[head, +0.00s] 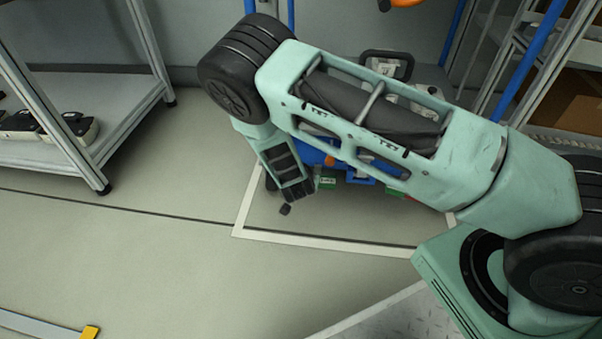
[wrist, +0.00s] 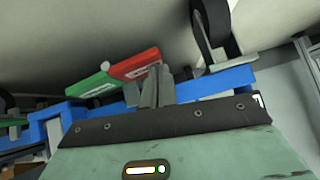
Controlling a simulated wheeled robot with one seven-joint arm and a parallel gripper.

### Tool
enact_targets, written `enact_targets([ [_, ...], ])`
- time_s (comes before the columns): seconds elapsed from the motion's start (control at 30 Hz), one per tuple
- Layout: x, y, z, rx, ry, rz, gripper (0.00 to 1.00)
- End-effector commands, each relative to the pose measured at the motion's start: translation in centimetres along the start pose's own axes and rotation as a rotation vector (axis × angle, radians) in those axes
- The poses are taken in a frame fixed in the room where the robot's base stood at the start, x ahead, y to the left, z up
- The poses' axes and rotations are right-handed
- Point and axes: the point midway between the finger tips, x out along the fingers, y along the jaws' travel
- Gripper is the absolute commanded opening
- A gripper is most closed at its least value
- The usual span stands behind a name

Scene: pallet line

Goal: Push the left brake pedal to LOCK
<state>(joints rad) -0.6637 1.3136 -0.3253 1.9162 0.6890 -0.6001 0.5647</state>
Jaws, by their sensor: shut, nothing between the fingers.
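The left brake pedal is a rocker with a green half (wrist: 88,98) and a red half (wrist: 137,65) in the wrist view; its markings are too small to read. In the head view its green part (head: 327,182) shows just right of my gripper (head: 290,203), and the red part is hidden. In the wrist view my gripper (wrist: 156,86) is shut and empty, its fingers overlapping the edge of the red half. I cannot tell whether they touch it. Another pedal (head: 396,194) shows partly under my arm.
The pedals sit on a blue cart frame (wrist: 212,82) with a caster (wrist: 210,25) beside the left pedal. White floor lines (head: 320,243) surround the cart. A shelf rack (head: 110,105) stands at left and another rack at right. The floor at front left is mostly clear.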

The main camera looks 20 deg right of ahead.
Motion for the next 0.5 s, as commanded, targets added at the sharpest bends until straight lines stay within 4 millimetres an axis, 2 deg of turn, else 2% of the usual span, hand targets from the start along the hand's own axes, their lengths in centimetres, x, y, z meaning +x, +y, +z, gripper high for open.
enact_targets([
  [0.5, 0.72, -0.30, 0.78, -0.001, -0.002, 0.001, 0.00],
])
